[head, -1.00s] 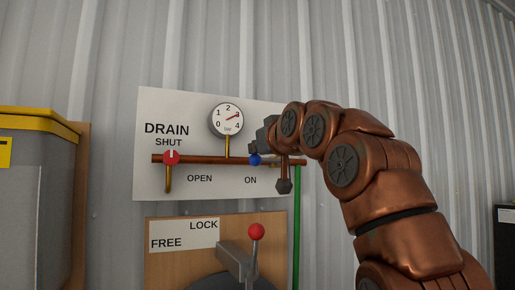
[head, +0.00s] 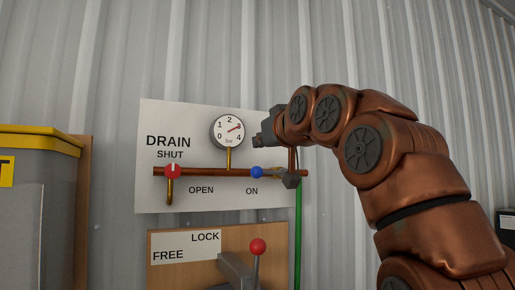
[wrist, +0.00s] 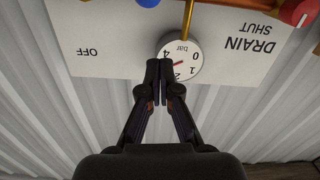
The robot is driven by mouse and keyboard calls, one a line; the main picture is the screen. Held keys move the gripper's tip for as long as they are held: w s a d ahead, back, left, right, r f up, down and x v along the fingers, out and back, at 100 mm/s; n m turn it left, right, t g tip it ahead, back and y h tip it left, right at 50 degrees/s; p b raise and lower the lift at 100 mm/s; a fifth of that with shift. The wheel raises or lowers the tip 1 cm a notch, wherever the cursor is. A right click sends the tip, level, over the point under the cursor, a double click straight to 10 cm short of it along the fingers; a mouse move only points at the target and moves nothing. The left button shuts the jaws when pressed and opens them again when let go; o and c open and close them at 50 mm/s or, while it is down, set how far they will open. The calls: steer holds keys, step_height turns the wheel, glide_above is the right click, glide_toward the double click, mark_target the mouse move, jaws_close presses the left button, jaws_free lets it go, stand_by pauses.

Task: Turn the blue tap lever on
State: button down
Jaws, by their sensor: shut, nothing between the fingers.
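The blue tap lever shows as a blue knob (head: 257,172) in front of the copper pipe (head: 205,171), above the word ON. Its blue end (wrist: 148,2) is cut off by the top edge of the upside-down wrist view. The word OFF shows on the board there. How the lever joins the tap is unclear in the head view. My gripper (head: 257,140) is above and apart from the blue knob, near the gauge. In the wrist view my gripper (wrist: 159,68) has its fingertips together with nothing between them, overlapping the gauge's edge.
The white board (head: 152,190) also carries a pressure gauge (head: 228,131) and a red DRAIN tap (head: 173,171) near SHUT. Below is a wooden panel (head: 165,275) with a red-knobbed lever (head: 258,246). A green pipe (head: 298,225) runs down at right.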

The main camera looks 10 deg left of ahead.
steer(key=b+v, duration=0.1)
steer(key=v, duration=0.6)
steer(key=shift+b, duration=0.35)
stand_by(0.5)
